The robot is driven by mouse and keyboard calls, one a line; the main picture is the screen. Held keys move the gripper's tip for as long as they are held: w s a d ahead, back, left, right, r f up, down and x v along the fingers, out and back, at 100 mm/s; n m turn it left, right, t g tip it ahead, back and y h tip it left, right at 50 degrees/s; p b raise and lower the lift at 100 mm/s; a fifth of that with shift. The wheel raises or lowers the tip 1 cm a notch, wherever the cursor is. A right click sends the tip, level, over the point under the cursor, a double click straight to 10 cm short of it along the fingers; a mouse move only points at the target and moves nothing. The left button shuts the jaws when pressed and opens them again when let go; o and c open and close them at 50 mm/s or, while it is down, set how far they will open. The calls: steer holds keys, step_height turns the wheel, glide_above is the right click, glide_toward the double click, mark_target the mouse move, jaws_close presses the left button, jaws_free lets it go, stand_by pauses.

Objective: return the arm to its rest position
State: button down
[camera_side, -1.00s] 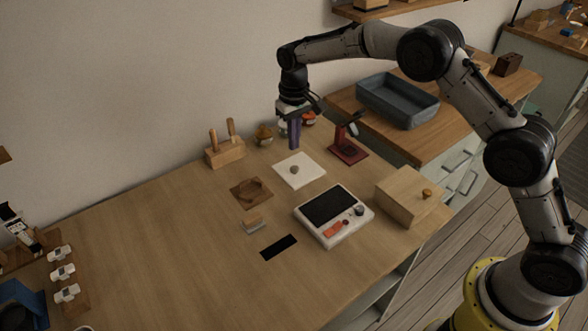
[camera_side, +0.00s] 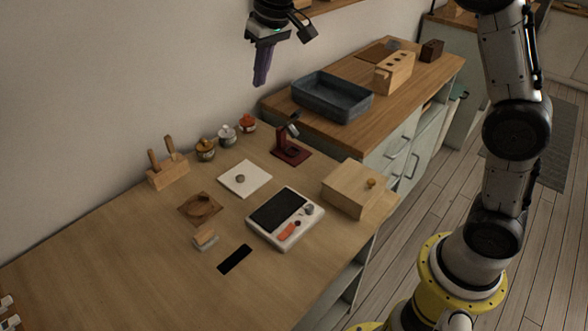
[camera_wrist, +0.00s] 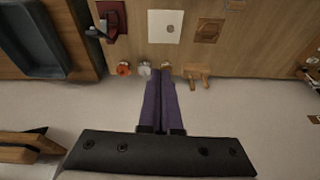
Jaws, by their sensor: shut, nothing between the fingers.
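My gripper (camera_side: 262,68) is high above the back of the workbench (camera_side: 130,240), close to the wall in the side view. Its two purple fingers point down and lie together, with nothing between them. In the wrist view the shut fingers (camera_wrist: 160,88) point toward the bench's back edge, near the small jars. My fingers touch nothing that I can see. The upper links of my arm run out of the top of the side view.
Below stand several small jars (camera_side: 227,135), a wooden tool block (camera_side: 168,176), a dark red stand (camera_side: 290,150), a white square (camera_side: 245,179), a scale-like device (camera_side: 286,218) and a wooden box (camera_side: 350,188). A blue-grey tray (camera_side: 332,97) sits on the right counter. A shelf (camera_side: 330,5) is on the wall.

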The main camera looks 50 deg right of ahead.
steer(key=s+d+r+t, duration=0.15)
steer(key=s+r, duration=0.25)
steer(key=s, duration=0.5)
steer(key=s+d+r+t, duration=0.1)
steer(key=s+d+r, duration=0.15)
steer(key=s, duration=0.55)
steer(key=s+f, duration=1)
steer(key=s, duration=0.6)
steer(key=shift+f+n, duration=0.2)
steer(key=shift+n, duration=0.1)
